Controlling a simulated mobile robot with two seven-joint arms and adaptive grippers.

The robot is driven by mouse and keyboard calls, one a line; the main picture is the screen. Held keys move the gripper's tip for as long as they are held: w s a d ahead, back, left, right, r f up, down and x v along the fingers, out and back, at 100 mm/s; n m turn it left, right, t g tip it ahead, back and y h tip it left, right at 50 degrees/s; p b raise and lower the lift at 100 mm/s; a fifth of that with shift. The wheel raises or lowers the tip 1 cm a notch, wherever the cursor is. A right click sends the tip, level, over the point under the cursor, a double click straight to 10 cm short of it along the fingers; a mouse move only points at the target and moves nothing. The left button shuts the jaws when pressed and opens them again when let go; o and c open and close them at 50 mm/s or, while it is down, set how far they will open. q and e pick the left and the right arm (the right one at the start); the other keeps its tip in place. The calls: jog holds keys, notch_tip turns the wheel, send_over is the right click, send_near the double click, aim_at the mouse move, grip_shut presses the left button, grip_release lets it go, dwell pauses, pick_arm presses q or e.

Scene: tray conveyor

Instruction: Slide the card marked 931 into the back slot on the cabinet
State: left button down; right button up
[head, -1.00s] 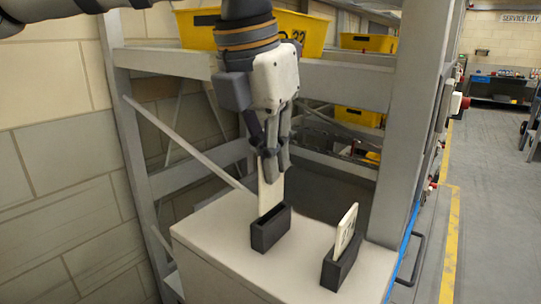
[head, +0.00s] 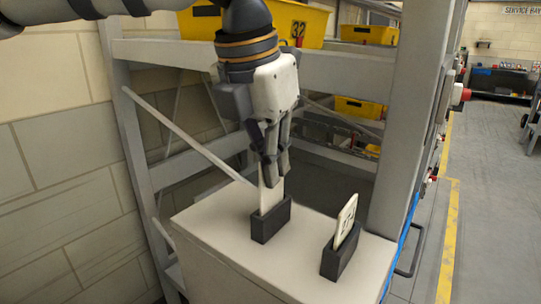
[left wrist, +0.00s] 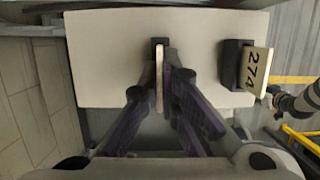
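A pale card (head: 264,199) stands upright with its lower end in the dark back slot (head: 271,224) on the pale cabinet (head: 212,237). My left gripper (head: 270,172) is shut on the card's upper part, just above the slot. In the left wrist view the card (left wrist: 159,75) shows edge-on between the fingers, so its number is hidden. A second card (head: 346,220), marked 274 in the left wrist view (left wrist: 254,69), stands slightly tilted in the other dark slot (head: 339,262).
A grey rack (head: 402,150) with yellow bins (head: 352,107) stands behind and beside the cabinet. A rack post rises close to the cabinet's right edge. A block wall (head: 60,190) is at the left, and open floor (head: 495,200) at the right.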

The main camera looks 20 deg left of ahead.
pick_arm(q)
jog(key=shift+f, duration=1.5)
jog(key=c, duration=1.7)
grip_release()
jog(key=v, duration=1.2)
